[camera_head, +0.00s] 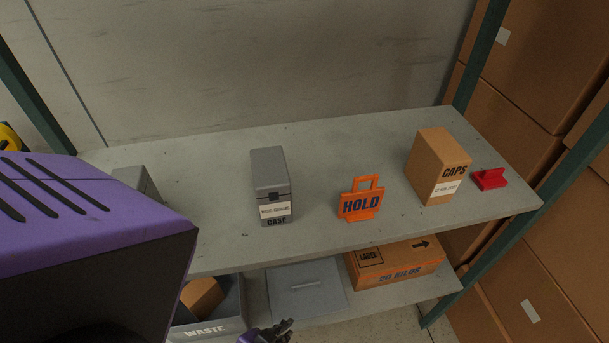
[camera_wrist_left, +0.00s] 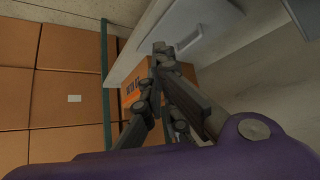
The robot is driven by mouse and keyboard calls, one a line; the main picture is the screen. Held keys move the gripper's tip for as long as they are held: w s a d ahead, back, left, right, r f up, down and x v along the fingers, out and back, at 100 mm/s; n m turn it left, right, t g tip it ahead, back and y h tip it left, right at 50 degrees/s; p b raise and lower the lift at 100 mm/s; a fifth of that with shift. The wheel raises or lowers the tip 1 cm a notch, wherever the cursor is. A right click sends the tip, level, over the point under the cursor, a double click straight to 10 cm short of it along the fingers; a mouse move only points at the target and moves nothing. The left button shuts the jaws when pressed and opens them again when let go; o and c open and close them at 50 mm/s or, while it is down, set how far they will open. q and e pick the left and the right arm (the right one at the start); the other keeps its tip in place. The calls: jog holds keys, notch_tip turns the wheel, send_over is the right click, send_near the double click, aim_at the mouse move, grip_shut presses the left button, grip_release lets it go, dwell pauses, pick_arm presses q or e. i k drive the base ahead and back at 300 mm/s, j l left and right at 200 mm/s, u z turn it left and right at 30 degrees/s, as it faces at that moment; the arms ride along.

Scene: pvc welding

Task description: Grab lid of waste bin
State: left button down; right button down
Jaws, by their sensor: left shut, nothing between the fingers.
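The waste bin (camera_head: 207,327) is a grey open box marked WASTE on the lower shelf, with a brown object (camera_head: 201,296) inside it. A flat grey lid (camera_head: 300,275) with a light bar handle (camera_head: 309,285) lies on the same shelf, just right of the bin. In the left wrist view the lid (camera_wrist_left: 205,20) shows at the top, with its handle (camera_wrist_left: 188,42) close to the fingertips. My left gripper (camera_head: 287,325) is at the bottom of the head view, in front of the lid. In the left wrist view the gripper (camera_wrist_left: 160,48) is shut and empty; contact with the handle cannot be told.
An orange-brown carton (camera_head: 395,266) lies right of the lid. The upper shelf (camera_head: 330,150) overhangs and holds a grey case (camera_head: 270,182), an orange HOLD sign (camera_head: 361,203), a CAPS box (camera_head: 438,165) and a red piece (camera_head: 489,179). A green post (camera_head: 470,270) stands at right.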

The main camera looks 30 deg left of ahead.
aim_at(315, 288)
jog(key=u, duration=1.05)
jog(key=i+l, duration=0.1)
jog(key=l, duration=0.25)
jog(key=i+l, duration=0.1)
jog(key=l, duration=0.2)
jog(key=i+l, duration=0.1)
jog(key=l, duration=0.25)
jog(key=i+l, duration=0.1)
jog(key=l, duration=0.25)
jog(key=l+u, duration=0.4)
jog(key=i+l+u, duration=0.1)
jog(key=l+u, duration=0.2)
jog(key=u, duration=0.45)
